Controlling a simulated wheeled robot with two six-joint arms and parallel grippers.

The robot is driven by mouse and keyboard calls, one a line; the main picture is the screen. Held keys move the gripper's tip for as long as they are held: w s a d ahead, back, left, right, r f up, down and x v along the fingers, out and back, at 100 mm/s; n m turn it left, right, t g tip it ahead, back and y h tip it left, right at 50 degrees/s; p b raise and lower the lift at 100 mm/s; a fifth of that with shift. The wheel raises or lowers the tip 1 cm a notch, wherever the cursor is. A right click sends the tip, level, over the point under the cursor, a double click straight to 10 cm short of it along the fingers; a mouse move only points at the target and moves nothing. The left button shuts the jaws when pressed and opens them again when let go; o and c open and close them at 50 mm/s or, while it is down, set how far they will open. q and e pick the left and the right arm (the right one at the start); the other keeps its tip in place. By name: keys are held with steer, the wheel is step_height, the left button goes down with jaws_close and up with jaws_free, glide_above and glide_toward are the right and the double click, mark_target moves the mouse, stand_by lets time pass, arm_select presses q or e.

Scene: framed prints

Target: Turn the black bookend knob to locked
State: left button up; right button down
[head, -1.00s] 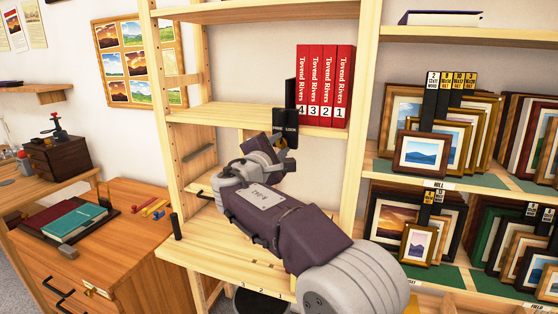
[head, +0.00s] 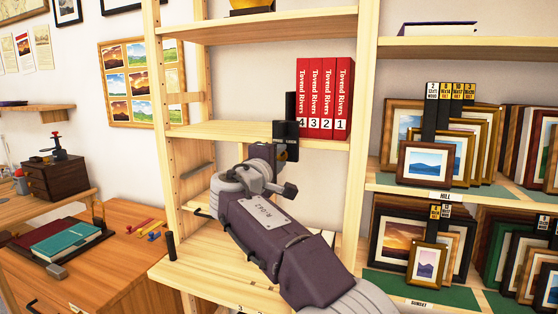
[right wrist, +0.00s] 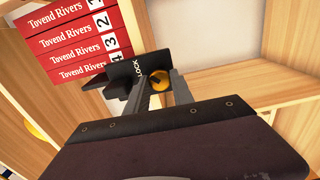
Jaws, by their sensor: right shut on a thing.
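The black bookend (head: 290,112) stands upright on the wooden shelf, at the left end of the red books (head: 325,98). Its front plate hangs over the shelf edge with small white lettering, and in the right wrist view the bookend (right wrist: 122,76) shows the word LOCK. The right gripper is shut on the knob. In the head view my right gripper (head: 281,158) reaches up to the plate from below and hides most of the knob. My left gripper is not in view.
The red books are numbered 4, 3, 2, 1 from the left. The shelf (head: 235,131) is bare left of the bookend. Framed prints (head: 425,160) fill the right-hand shelves. A wooden cabinet (head: 90,255) with books and a tray stands at the left.

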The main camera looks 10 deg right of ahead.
stand_by(0.3)
steer(key=c, duration=1.1)
jaws_free()
steer(key=b+v, duration=0.1)
steer(key=v, duration=0.8)
